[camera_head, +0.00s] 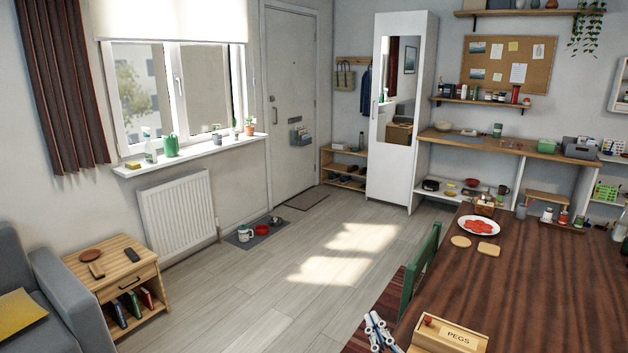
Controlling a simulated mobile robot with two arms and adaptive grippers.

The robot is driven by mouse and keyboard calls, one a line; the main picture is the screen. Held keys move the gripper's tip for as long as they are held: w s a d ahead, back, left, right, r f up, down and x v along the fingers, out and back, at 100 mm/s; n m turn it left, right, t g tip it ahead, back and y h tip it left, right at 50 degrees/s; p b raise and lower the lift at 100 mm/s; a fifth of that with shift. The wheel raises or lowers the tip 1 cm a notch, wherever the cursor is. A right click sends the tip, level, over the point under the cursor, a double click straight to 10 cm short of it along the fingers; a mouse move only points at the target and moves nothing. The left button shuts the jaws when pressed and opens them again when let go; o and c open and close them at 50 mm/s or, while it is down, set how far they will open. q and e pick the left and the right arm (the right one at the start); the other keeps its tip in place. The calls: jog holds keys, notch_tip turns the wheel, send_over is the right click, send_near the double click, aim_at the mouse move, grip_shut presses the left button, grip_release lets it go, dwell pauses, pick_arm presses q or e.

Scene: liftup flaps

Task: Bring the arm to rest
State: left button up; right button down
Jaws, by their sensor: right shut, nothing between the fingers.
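My right gripper (376,324) shows at the bottom edge, right of the middle. It is pale blue and white with dark parts, and its fingers are shut with nothing between them. It appears just left of the wooden PEGS box (449,337), near the left edge of the dark wooden table (545,285). Most of the right arm is out of frame. My left gripper is not in view.
A small side table (150,270) stands at left. The middle floor is clear.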

jog(key=s+d+f+m+g+h, duration=0.25)
jog(key=s+d+f, duration=0.2)
jog(key=f, duration=0.25)
jog(key=s+d+f+m+g+h, duration=0.1)
jog(key=s+d+f+m+g, duration=0.1)
jog(key=s+d+f+g, duration=0.35)
jog(key=s+f+g, duration=0.1)
jog(key=s+f, duration=0.1)
jog(key=s, duration=0.2)
jog(key=s+f+g, duration=0.1)
jog(key=s+f, duration=0.2)
jog(key=s, duration=0.1)
jog(key=s+f+g, duration=0.1)
jog(key=s+f, duration=0.2)
jog(key=shift+s+a+f+m, duration=0.25)
jog(key=shift+s+a+m, duration=0.1)
jog(key=shift+s+a, duration=0.05)
jog(key=s+f+g, duration=0.2)
jog(key=s+g, duration=0.2)
jog(key=s, duration=0.6)
notch_tip(320, 180, down, 26)
jog(key=g, duration=0.1)
jog(key=s+d+f+g, duration=0.1)
jog(key=s+d+f, duration=0.1)
jog(key=s+f, duration=1.4)
jog(key=shift+s+d+f+y, duration=0.2)
jog(key=shift+s+f+y, duration=0.2)
jog(key=shift+s, duration=0.65)
